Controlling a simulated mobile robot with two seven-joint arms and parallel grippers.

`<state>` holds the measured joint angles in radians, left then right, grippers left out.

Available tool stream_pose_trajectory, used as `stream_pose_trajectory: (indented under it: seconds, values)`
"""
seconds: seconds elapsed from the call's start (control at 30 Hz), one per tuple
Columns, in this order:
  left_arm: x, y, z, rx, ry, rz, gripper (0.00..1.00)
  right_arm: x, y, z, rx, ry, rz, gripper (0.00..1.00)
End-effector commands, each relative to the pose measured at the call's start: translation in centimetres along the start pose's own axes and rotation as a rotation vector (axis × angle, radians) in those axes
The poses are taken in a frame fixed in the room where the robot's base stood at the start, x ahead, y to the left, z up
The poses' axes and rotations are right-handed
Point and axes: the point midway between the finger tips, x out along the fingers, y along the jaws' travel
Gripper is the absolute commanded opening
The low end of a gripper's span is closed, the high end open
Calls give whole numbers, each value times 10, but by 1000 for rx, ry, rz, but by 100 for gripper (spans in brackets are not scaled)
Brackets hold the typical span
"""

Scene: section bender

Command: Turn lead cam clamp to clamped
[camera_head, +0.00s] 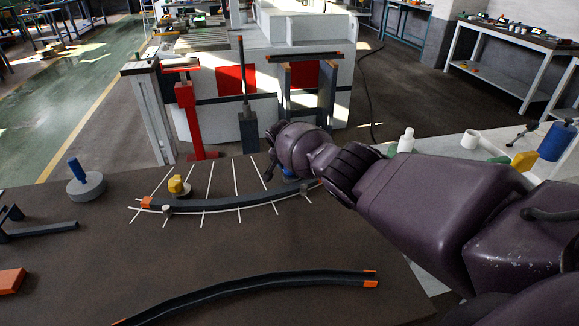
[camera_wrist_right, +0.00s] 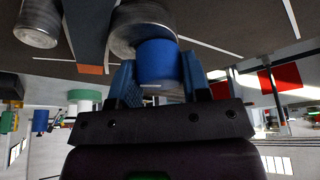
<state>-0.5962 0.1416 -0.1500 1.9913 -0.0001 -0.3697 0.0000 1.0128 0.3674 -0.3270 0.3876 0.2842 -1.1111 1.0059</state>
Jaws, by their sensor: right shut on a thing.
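In the head view my right gripper (camera_head: 284,173) is at the right end of a curved dark bar (camera_head: 240,202), low over the table. A blue clamp handle (camera_head: 289,172) shows just beside it, partly hidden by the hand. In the right wrist view the blue handle (camera_wrist_right: 157,62) stands on a round grey metal disc (camera_wrist_right: 132,28), between the two fingers of my right gripper (camera_wrist_right: 160,80), which is shut on it. The bar's orange end (camera_wrist_right: 90,70) lies beside the disc. A yellow clamp piece (camera_head: 178,184) sits at the bar's left part. My left gripper is not in view.
A grey disc with a blue peg (camera_head: 85,185) stands at the table's left. A second curved bar (camera_head: 250,288) lies along the front. White lines mark the table around the first bar. A machine with red panels (camera_head: 236,79) stands behind the table.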

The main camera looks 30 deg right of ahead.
Motion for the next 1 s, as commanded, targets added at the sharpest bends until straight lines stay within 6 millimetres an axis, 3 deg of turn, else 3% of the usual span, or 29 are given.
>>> stream_pose_trajectory:
  seconds: [0.33, 0.87, 0.9, 1.0]
  values:
    - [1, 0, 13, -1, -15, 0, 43, 1, 0, 1, 130, -2, 55, 20]
    - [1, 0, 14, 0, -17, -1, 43, 0, 0, 0, 154, -1, 64, 20]
    - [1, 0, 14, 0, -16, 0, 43, 0, 0, 0, 154, -1, 64, 45]
    - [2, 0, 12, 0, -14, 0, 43, 0, 0, 0, 154, -1, 64, 60]
